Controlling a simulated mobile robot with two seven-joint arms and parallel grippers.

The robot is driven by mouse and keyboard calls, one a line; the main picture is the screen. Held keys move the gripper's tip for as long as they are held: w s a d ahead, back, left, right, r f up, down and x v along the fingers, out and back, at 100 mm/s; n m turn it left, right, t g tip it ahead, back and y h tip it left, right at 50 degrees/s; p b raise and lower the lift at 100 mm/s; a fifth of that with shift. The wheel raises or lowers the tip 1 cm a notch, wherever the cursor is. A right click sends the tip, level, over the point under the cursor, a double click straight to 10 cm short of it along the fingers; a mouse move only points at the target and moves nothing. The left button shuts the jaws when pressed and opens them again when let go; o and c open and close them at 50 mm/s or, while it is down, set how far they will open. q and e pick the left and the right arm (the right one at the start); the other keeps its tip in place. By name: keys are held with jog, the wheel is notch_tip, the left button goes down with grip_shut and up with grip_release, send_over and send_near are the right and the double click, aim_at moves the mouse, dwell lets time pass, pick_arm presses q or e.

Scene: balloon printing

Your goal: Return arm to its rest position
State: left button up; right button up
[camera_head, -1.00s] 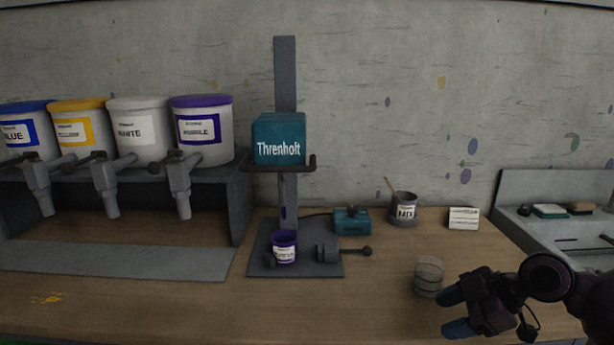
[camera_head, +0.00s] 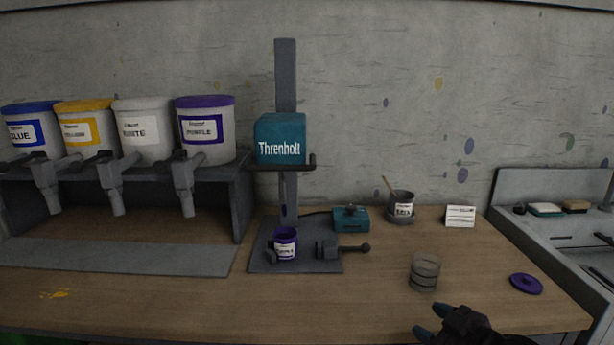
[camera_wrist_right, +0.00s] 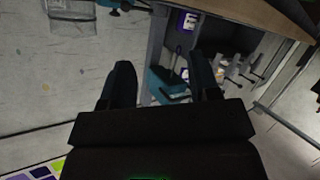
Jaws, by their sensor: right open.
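My right gripper (camera_head: 432,325) is at the bottom of the head view, in front of the bench's near edge, right of centre. It is open and empty. In the right wrist view its two dark fingers (camera_wrist_right: 165,85) stand apart with nothing between them. My left gripper is in neither view. A purple-labelled can (camera_head: 285,243) stands on the base of the Threnholt machine (camera_head: 281,140). A purple lid (camera_head: 526,284) lies flat on the bench at the right. A clear ribbed cup (camera_head: 424,273) stands on the bench beyond the right gripper.
Paint buckets with taps stand on a shelf (camera_head: 245,200) at the left. A mixing pot (camera_head: 400,207), a teal box (camera_head: 350,220) and a white card (camera_head: 460,216) stand at the back. A grey sink (camera_head: 560,235) is at the right. The bench front (camera_head: 230,315) is clear.

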jog(key=s+d+f+m+h, duration=0.1)
jog(key=s+f+m+h, duration=0.2)
jog(key=s+f, duration=0.7)
jog(key=s+d+f+m+g+h+p, duration=0.1)
jog(key=s+f+m, duration=0.4)
jog(key=s+f, duration=0.5)
jog(key=s+d+h, duration=0.1)
jog(key=s+h, duration=0.1)
jog(key=s, duration=0.6)
jog(key=shift+m+g+h, duration=0.3)
jog(key=shift+m, duration=0.1)
